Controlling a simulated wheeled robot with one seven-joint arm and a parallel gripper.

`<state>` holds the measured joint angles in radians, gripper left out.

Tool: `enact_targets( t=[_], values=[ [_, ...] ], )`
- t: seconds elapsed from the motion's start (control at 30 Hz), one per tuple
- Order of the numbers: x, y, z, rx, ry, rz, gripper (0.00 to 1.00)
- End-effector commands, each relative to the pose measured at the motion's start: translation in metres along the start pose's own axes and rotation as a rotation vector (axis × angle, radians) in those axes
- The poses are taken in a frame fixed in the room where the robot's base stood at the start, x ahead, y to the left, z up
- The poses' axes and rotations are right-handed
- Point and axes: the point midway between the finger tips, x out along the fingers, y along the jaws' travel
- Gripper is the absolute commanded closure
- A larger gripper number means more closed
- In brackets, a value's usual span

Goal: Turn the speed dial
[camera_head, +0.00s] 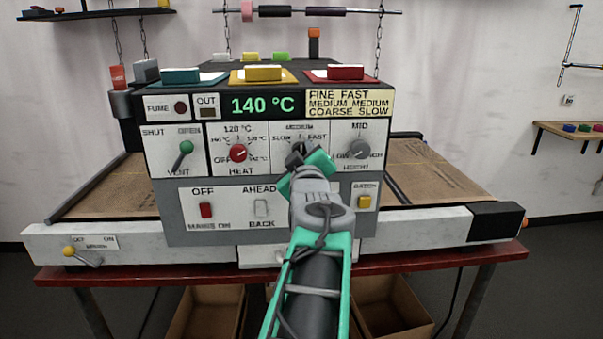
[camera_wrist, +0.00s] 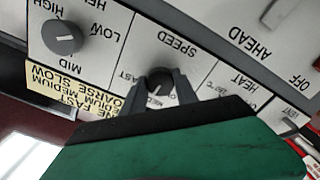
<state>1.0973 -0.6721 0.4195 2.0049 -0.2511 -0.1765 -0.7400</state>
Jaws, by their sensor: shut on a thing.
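The speed dial (camera_wrist: 159,60) is a dark round knob on the white panel of the machine. In the wrist view, turned upside down, the word SPEED is beside it. My gripper (camera_wrist: 158,82) has one finger on each side of the dial and is shut on it. In the head view my green and grey gripper (camera_head: 300,163) covers most of the dial and its label. The marks SLOW, MEDIUM and FAST show around it there. A pale pointer line on the dial is partly visible between the fingers, near the MEDIUM side; its exact setting is unclear.
The red heat dial (camera_head: 238,153) is left of the speed dial and the grey height dial (camera_head: 359,149) is right of it. A green-tipped vent lever (camera_head: 185,149), an ahead/back switch (camera_head: 261,208) and a yellow button (camera_head: 364,202) are nearby. The display (camera_head: 262,105) reads 140 °C.

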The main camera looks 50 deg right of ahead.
Motion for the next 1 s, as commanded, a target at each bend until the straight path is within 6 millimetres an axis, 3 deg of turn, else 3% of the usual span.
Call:
enact_targets(
  t=[0.73, 0.77, 1.0],
  values=[
    [0.0004, 0.0002, 0.0, -0.091, -0.001, -0.001, 1.0],
    [0.0004, 0.0003, -0.0001, -0.091, -0.001, -0.001, 0.62],
    [0.0003, 0.0003, 0.0, -0.091, 0.0, 0.0, 0.43]
  ],
)
